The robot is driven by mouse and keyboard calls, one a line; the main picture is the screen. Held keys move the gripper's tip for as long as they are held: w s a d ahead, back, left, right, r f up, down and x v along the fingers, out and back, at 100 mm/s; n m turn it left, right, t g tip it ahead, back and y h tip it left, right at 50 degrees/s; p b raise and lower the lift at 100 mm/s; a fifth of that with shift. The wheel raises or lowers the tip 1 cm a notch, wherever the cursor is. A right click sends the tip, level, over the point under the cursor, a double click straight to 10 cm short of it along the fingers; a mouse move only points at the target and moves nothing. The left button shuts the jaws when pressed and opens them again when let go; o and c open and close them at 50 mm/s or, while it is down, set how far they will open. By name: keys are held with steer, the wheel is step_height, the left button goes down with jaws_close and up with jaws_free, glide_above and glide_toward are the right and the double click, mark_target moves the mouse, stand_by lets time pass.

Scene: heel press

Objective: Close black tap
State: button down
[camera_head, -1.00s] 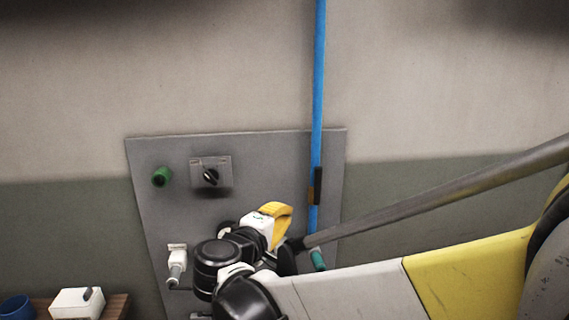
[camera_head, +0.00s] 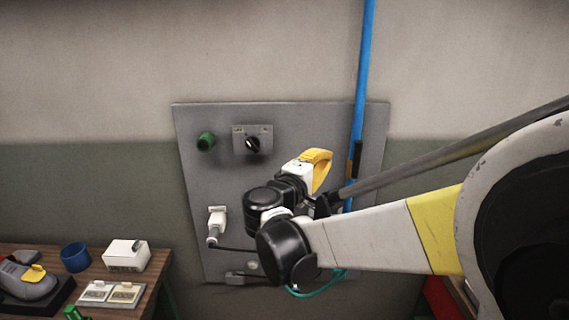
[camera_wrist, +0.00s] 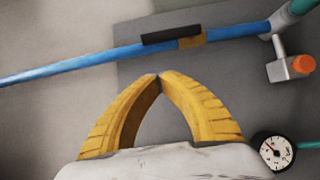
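The black tap (camera_head: 354,159) is a straight black handle on the blue pipe (camera_head: 364,70), at the right side of the grey panel. In the wrist view the black handle (camera_wrist: 172,35) lies along the blue pipe, beside a brass-coloured part (camera_wrist: 191,42). My gripper (camera_head: 318,160) has yellow fingers and is left of the tap in the head view. In the wrist view my gripper's fingertips (camera_wrist: 160,77) meet below the handle, with a visible gap in the picture between them and the pipe. Nothing is held. My gripper's far side is hidden in the head view.
The grey panel (camera_head: 215,185) carries a green knob (camera_head: 206,141), a black rotary switch (camera_head: 253,144) and a white plug (camera_head: 216,222). A gauge (camera_wrist: 273,152) and an orange-ended valve (camera_wrist: 303,64) show at right in the wrist view. A wooden table (camera_head: 150,283) with objects stands lower left.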

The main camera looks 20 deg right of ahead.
mark_target(353, 146)
steer(key=shift+w+d+b, duration=0.3)
steer(key=shift+w+d, duration=0.15)
steer(key=shift+d, duration=0.8)
steer(key=shift+w+d+b, duration=0.25)
steer(key=shift+w+d, duration=0.15)
steer(key=shift+d, duration=0.8)
steer(key=shift+w+d+b, duration=0.3)
steer(key=shift+w+d, duration=0.15)
steer(key=shift+d, duration=0.8)
steer(key=shift+r, duration=0.1)
steer(key=shift+s+d+m+p, duration=0.1)
steer(key=shift+d+m+p, duration=0.15)
steer(key=shift+p, duration=0.25)
